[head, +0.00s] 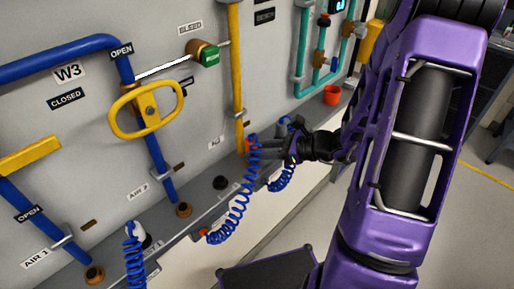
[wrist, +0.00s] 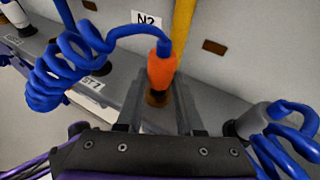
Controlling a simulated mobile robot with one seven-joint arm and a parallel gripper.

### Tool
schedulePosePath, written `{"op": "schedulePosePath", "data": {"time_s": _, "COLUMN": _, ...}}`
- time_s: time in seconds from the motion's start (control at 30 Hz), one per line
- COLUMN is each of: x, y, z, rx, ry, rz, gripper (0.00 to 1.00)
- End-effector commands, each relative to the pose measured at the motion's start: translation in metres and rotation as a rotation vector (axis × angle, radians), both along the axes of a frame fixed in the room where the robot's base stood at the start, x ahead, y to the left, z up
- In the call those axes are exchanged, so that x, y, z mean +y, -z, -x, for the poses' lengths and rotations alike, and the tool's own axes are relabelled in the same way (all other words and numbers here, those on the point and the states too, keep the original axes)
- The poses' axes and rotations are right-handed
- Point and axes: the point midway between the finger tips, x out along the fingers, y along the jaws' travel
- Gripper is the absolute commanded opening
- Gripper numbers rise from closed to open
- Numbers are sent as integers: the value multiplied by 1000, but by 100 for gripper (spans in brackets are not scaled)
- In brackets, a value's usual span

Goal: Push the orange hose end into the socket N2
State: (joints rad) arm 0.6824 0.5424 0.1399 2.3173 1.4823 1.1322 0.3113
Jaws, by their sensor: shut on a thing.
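The orange hose end (wrist: 161,72) stands roughly upright between the fingers of my gripper (wrist: 160,92) in the wrist view, with a blue coiled hose (wrist: 88,42) leaving its top. My gripper is shut on it. A brass socket (wrist: 156,98) shows right below the hose end, under the N2 label (wrist: 146,19). Whether the hose end is seated in it or just over it, I cannot tell. In the head view my gripper (head: 262,150) reaches in from the right near the yellow pipe, and the orange hose end (head: 251,146) is partly hidden by blue coil.
A grey hose end with blue hose (wrist: 258,119) stands close on the right. A white hose end (head: 139,236) stands at the ledge's near left. Brass sockets (head: 183,209) and a black cap (head: 220,182) line the ledge. A yellow pipe (head: 236,75) rises behind. An orange-red cup (head: 332,95) stands farther along.

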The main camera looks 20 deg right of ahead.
Motion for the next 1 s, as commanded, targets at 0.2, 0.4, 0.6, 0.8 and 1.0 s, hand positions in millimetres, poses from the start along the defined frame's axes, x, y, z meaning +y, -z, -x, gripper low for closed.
{"op": "schedulePosePath", "data": {"time_s": 0.2, "x": 0, "y": 1, "z": 0, "rx": -1, "ry": 0, "rz": -1, "gripper": 0}}
{"op": "schedulePosePath", "data": {"time_s": 0.4, "x": 0, "y": 1, "z": 0, "rx": -1, "ry": 0, "rz": -1, "gripper": 0}}
{"op": "schedulePosePath", "data": {"time_s": 0.6, "x": 0, "y": 2, "z": 0, "rx": -1, "ry": 0, "rz": -1, "gripper": 0}}
{"op": "schedulePosePath", "data": {"time_s": 0.8, "x": 0, "y": 5, "z": 0, "rx": -1, "ry": 0, "rz": -1, "gripper": 0}}
{"op": "schedulePosePath", "data": {"time_s": 1.0, "x": 0, "y": 8, "z": 0, "rx": -1, "ry": 0, "rz": -1, "gripper": 0}}
